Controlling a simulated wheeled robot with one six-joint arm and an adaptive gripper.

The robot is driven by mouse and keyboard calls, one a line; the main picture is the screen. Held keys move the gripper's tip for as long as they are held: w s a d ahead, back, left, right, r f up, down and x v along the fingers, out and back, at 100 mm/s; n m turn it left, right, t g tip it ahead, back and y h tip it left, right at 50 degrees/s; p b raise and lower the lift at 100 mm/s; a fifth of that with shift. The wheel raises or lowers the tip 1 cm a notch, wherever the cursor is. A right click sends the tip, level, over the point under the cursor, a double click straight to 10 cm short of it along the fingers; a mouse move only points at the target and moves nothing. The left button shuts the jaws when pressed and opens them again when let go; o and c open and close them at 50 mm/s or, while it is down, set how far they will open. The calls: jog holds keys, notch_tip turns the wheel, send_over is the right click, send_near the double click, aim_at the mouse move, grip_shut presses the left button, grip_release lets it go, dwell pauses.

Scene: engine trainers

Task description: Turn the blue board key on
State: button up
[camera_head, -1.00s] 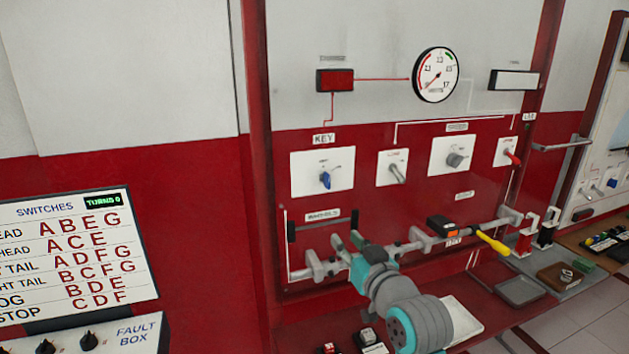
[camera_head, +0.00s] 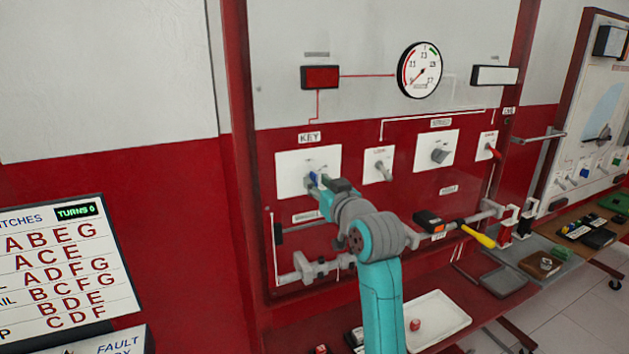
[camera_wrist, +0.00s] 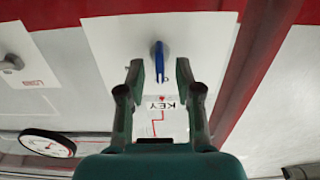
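The blue key (camera_head: 315,178) sits on a white plate (camera_head: 293,160) under the KEY label on the red board. In the wrist view the blue key (camera_wrist: 159,62) points along the gap between my fingers. My gripper (camera_head: 318,186) is at the key; it also shows in the wrist view (camera_wrist: 159,72) with its fingers apart on either side of the key. Gaps show between the key and both fingers, so it is not clamped. In the head view my gripper partly covers the key.
To the right on the board are a grey toggle (camera_head: 380,166), a grey knob (camera_head: 440,155) and a red lever (camera_head: 492,151). A rail with a yellow-handled tool (camera_head: 478,236) runs below. A white tray (camera_head: 440,318) lies on the red shelf.

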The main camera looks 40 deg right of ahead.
jog(key=shift+x, duration=1.25)
grip_shut()
jog(key=shift+m, duration=0.4)
jog(key=m, duration=0.5)
jog(key=shift+d+m, duration=0.1)
jog(key=shift+m, duration=0.2)
jog(key=m, duration=0.5)
jog(key=shift+s+f, duration=0.1)
jog(key=shift+f, duration=0.05)
jog(key=shift+m, duration=0.4)
